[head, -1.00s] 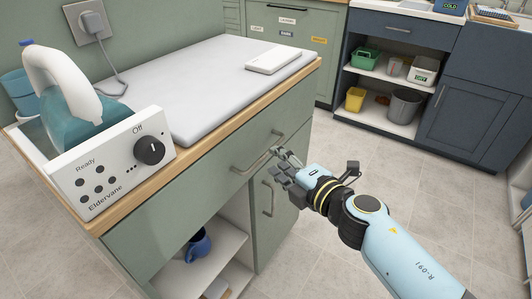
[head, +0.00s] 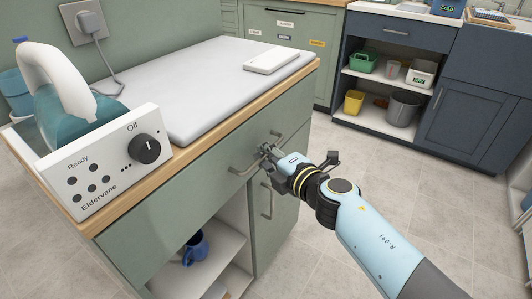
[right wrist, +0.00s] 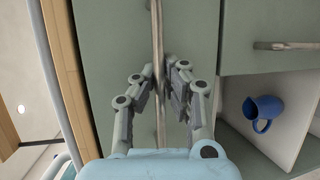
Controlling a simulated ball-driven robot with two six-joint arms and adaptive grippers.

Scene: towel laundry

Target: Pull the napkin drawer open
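The drawer (head: 190,195) is the wide green front under the wooden edge of the counter, and it looks flush with the cabinet. Its metal bar handle (head: 240,169) runs along the front. My right gripper (head: 267,151) is at the middle of this handle. In the right wrist view the drawer handle (right wrist: 156,30) passes between the two fingers of the right gripper (right wrist: 158,80), which are closed in around it. The drawer's contents are hidden. My left gripper is not in view.
Below are a cabinet door with its own handle (head: 267,200) and an open shelf with a blue mug (head: 195,248). A white control box (head: 105,163) and a teal jug (head: 60,118) stand on the counter. Floor (head: 440,215) in front is clear.

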